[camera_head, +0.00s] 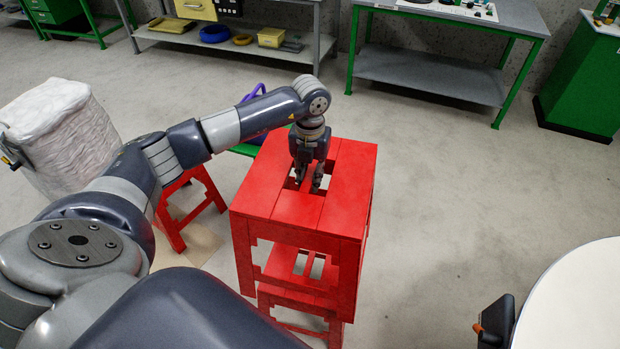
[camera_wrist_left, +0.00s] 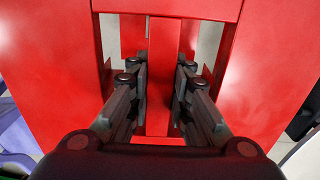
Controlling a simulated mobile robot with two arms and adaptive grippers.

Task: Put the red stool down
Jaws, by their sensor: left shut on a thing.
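The red stool (camera_head: 349,185) is in the middle of the head view, upright, with slots in its square top. My left gripper (camera_head: 309,184) points down into these slots from above. In the left wrist view, the fingers of my left gripper (camera_wrist_left: 160,85) reach into the slot on both sides of a narrow red bar of the stool (camera_wrist_left: 270,75), shut on it. More red frame parts (camera_head: 292,299) show below the stool, seemingly another stool under it. I cannot tell whether the two touch. My right gripper is not in view.
Another red stool (camera_head: 205,190) stands to the left, partly behind my left arm. A white wrapped bundle (camera_head: 62,135) is at the far left. A round pale tabletop (camera_head: 580,305) fills the lower right corner. Green-framed workbenches (camera_head: 430,75) line the back. The floor (camera_head: 455,190) to the right is clear.

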